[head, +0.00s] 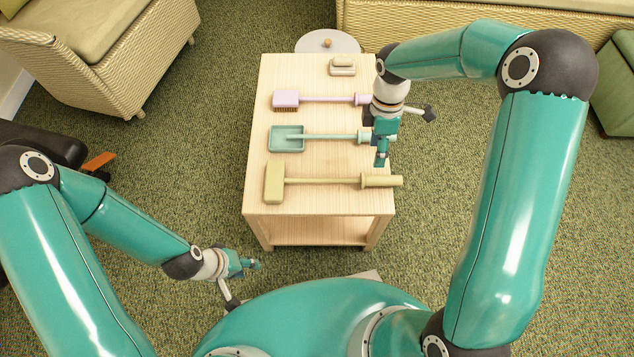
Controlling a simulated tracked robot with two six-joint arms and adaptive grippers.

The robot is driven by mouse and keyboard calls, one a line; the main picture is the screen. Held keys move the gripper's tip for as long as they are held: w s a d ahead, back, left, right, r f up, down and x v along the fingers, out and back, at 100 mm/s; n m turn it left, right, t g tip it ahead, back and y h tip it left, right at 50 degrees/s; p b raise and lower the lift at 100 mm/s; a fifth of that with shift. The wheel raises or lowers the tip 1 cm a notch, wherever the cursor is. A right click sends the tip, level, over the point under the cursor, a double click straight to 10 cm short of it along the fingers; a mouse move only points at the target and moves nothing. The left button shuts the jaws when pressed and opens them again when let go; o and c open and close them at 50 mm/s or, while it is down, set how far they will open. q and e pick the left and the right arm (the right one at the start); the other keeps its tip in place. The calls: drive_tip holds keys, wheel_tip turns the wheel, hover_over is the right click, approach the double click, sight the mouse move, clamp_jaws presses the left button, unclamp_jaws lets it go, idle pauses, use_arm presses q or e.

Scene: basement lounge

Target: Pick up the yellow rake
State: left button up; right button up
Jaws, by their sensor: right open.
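The yellow rake (320,182) lies across the near end of the light wooden table. It has a block-like head at the left and a thin shaft; I cannot make out any tines. Its thicker grip at the right sticks out past the table's right edge. My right gripper (381,161) is open and points down over the table's right side. In the picture it sits just beyond the rake's handle, near the end of the teal dustpan's handle. My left gripper (254,264) hangs low off the table's near left corner, away from the rake; its jaw opening is too small to tell.
On the wooden table (330,200), a teal dustpan (286,139), a lilac brush (287,99) and a small beige object (342,67) lie beyond the rake. A round side table (310,44) stands behind. A wicker armchair (130,60) is at the left. Green carpet lies around.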

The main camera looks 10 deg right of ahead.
sight(370, 177)
drive_tip(key=f, duration=0.2)
drive_tip(key=f+b, duration=0.1)
drive_tip(key=f, duration=0.1)
drive_tip(key=s+f, duration=0.1)
drive_tip(key=f, duration=0.1)
drive_tip(key=shift+a, duration=0.15)
drive_tip(key=f, duration=0.1)
drive_tip(key=f+b, duration=0.1)
drive_tip(key=f, duration=0.1)
drive_tip(key=f+b, duration=0.1)
drive_tip(key=f, duration=0.1)
drive_tip(key=shift+s+a, duration=0.3)
drive_tip(key=shift+s, duration=0.1)
clamp_jaws()
